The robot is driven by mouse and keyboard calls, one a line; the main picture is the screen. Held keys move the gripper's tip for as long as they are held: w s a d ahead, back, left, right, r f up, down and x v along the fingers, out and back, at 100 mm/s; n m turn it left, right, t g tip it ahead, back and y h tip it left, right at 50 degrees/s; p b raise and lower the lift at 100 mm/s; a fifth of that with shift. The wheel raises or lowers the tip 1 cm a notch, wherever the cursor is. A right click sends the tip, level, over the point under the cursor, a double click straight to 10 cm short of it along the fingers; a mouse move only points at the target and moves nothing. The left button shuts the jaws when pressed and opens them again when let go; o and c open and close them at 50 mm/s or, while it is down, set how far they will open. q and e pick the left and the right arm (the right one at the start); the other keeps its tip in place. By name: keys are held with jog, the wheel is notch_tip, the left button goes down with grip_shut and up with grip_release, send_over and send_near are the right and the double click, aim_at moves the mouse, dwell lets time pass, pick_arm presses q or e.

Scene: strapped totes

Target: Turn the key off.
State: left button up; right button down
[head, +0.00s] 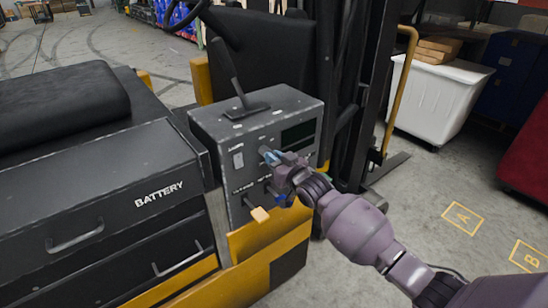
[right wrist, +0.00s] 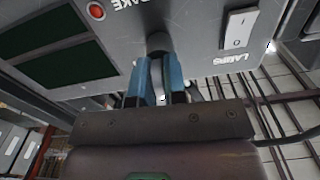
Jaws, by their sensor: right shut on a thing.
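The grey control box (head: 215,125) of a forklift stands ahead of me, with a black lever on top. The key (right wrist: 156,62) sits in the front panel of the box; in the right wrist view it is between the blue fingertips. My right gripper (head: 270,157) reaches in from the right and is shut on the key. It also shows in the right wrist view (right wrist: 158,88). In the head view the fingers hide the key, and I cannot tell which way it is turned. My left gripper is not in view.
A rocker switch (head: 238,160) is left of the key, and a dark display (head: 298,134) is to its right. A yellow-tan knob (head: 260,214) sticks out below. A battery case (head: 130,165) is at left, a white bin (head: 440,98) at back right.

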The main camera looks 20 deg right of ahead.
jog(key=shift+n, duration=0.5)
jog(key=c, duration=1.2)
grip_release()
jog(key=shift+c, duration=0.2)
jog(key=v, duration=1.1)
jog(key=shift+b, duration=0.3)
